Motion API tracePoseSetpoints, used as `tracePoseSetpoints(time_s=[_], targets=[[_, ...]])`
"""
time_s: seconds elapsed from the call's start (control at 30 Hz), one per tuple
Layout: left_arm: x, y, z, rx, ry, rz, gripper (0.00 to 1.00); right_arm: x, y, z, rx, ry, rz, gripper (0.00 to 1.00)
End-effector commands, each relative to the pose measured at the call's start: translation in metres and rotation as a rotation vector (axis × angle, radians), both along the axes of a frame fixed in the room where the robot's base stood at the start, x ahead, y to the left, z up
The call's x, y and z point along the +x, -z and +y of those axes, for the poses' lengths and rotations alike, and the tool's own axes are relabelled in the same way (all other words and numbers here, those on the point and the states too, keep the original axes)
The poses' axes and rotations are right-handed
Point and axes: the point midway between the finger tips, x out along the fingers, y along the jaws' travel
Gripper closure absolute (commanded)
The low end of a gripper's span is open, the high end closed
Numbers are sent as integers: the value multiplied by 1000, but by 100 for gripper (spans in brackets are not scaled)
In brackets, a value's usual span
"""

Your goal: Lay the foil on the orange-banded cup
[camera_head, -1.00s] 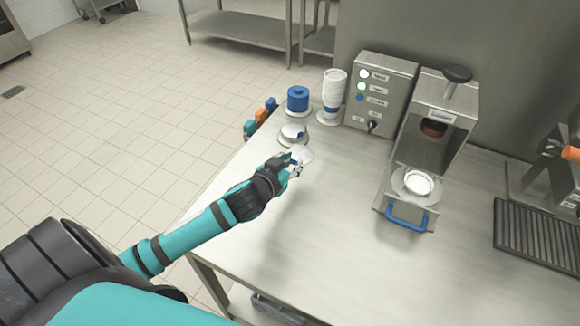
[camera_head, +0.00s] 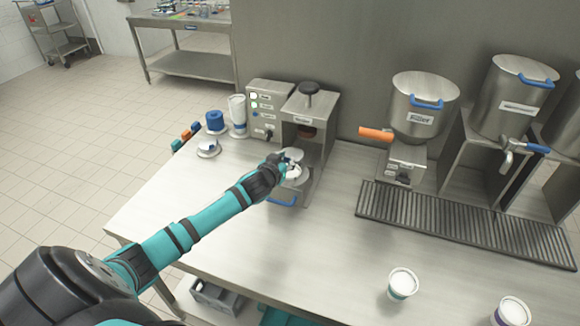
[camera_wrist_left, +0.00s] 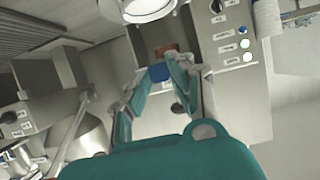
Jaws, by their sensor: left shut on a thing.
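My left gripper (camera_head: 284,164) is shut on the foil (camera_head: 295,154), a pale disc at its fingertips, over the drawer of the sealing machine (camera_head: 311,107). A white cup (camera_head: 293,173) sits in the drawer just below it; its band is hidden. I cannot tell whether foil and cup touch. In the left wrist view the fingers (camera_wrist_left: 163,73) close around a small blue patch, and a white round thing (camera_wrist_left: 147,9) shows at the top edge. My right gripper is not in view.
A control box (camera_head: 269,108), a blue container (camera_head: 215,121) and a foil holder (camera_head: 208,148) stand left of the machine. Fillers (camera_head: 421,105) stand over a drip grate (camera_head: 460,222) at right. Two other cups, one teal-banded (camera_head: 402,284) and one purplish-banded (camera_head: 512,311), stand at the front right.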

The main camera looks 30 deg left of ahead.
Motion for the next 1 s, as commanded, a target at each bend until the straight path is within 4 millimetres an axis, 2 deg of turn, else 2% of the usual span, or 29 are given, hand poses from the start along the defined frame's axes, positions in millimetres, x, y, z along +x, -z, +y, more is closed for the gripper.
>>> tracePoseSetpoints(time_s=[0.33, 0.7, 1.0], targets=[[0, 21, 0, 2, 1, 0, 87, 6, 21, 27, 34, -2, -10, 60], [0, 57, 0, 0, 0, 0, 87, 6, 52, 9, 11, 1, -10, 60], [0, 68, 0, 0, 1, -1, 87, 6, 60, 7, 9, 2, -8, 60]])
